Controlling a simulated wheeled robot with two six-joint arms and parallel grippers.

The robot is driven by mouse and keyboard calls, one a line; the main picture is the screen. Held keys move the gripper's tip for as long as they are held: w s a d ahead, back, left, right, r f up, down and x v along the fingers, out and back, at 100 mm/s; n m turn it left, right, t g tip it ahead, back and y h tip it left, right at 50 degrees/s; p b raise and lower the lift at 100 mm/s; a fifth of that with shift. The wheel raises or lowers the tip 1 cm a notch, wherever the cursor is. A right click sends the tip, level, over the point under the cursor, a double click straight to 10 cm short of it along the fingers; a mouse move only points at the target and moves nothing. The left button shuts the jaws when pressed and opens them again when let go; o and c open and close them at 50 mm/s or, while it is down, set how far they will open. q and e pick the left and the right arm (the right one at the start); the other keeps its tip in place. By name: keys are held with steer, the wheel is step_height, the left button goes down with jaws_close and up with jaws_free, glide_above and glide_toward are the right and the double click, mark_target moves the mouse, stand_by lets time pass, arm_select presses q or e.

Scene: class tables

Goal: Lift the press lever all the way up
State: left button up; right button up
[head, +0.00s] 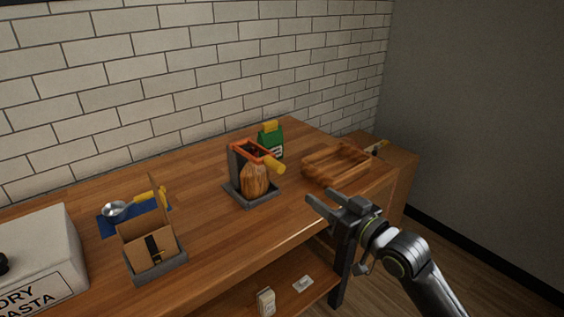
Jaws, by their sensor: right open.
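The press (233,169) stands on the wooden table, with a dark grey base and upright frame. Its orange lever (262,152) lies near the top and ends in a yellow handle (275,166) pointing right and toward me. A brown striped rounded body (254,182) sits inside the frame, below the lever. My right gripper (317,194) is open and empty, to the right of the press and nearer to me. Its fingers point left toward the press and stand apart from the handle. My left gripper is not in view.
A green box (271,143) with a yellow top stands behind the press. A wooden tray (333,180) lies to its right. A cardboard box in a grey holder (176,267), a blue mat (110,228) with a metal scoop, and a white container (40,250) are on the left.

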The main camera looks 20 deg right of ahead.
mark_target(276, 165)
steer(key=p+x, duration=0.1)
steer(key=x, duration=1.5)
steer(key=shift+w+a+r, duration=0.1)
steer(key=shift+w+a, duration=0.05)
steer(key=shift+a, duration=0.1)
steer(key=shift+w+a, duration=0.15)
steer(key=shift+w, duration=0.25)
